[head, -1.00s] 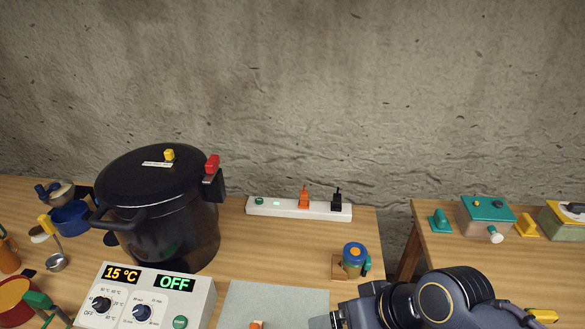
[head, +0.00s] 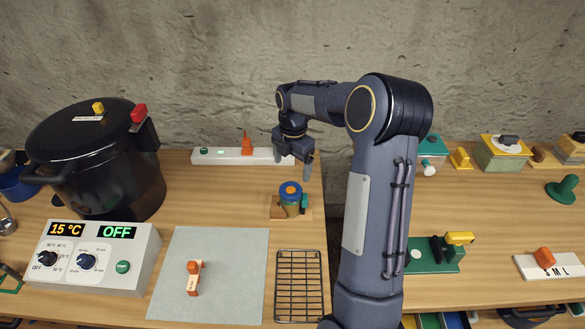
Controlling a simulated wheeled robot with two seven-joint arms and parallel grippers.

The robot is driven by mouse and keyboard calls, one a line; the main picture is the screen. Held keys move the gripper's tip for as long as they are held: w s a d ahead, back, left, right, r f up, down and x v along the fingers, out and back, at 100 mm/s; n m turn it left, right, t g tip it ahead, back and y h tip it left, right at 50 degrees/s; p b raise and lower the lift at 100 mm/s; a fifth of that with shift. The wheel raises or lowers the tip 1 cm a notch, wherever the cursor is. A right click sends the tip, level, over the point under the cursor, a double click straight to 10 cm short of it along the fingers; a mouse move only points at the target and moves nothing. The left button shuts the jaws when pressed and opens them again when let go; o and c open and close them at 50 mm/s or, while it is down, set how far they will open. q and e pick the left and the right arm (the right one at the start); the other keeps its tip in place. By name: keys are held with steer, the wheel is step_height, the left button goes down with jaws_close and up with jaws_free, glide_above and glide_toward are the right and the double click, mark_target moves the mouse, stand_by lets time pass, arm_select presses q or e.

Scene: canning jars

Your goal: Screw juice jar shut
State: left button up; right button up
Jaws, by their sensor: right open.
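The juice jar (head: 291,205) is a small jar with brownish contents. It stands on a small wooden base with a green part beside it, behind the wire rack. A blue lid (head: 290,189) with an orange centre sits on top of it; I cannot tell how tightly. My left gripper is not in view.
A black pot (head: 95,165) stands at the left behind a control box (head: 95,258) reading 15 °C and OFF. A grey mat (head: 215,290) carries an orange-and-white tool (head: 193,278). A wire rack (head: 299,288) lies right of it. A white power strip (head: 222,156) lies along the wall.

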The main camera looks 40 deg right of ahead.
mark_target(293, 188)
steer(key=shift+w+d+f+n, duration=0.25)
steer(key=shift+f+n, duration=0.1)
steer(key=shift+f, duration=0.15)
steer(key=shift+w+d+f+n, duration=0.2)
steer(key=shift+f+n, duration=0.15)
steer(key=shift+f, duration=0.15)
step_height(293, 188, down, 8)
steer(key=shift+r+p, duration=0.2)
steer(key=shift+p, duration=0.55)
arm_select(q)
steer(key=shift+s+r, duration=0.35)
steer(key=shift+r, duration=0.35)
arm_select(e)
steer(key=c, duration=1.2)
steer(key=m+b, duration=0.1)
steer(key=m, duration=0.1)
steer(key=shift+m, duration=0.3)
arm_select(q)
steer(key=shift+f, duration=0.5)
arm_select(e)
steer(key=shift+s+m, duration=0.15)
steer(key=shift+m, duration=0.85)
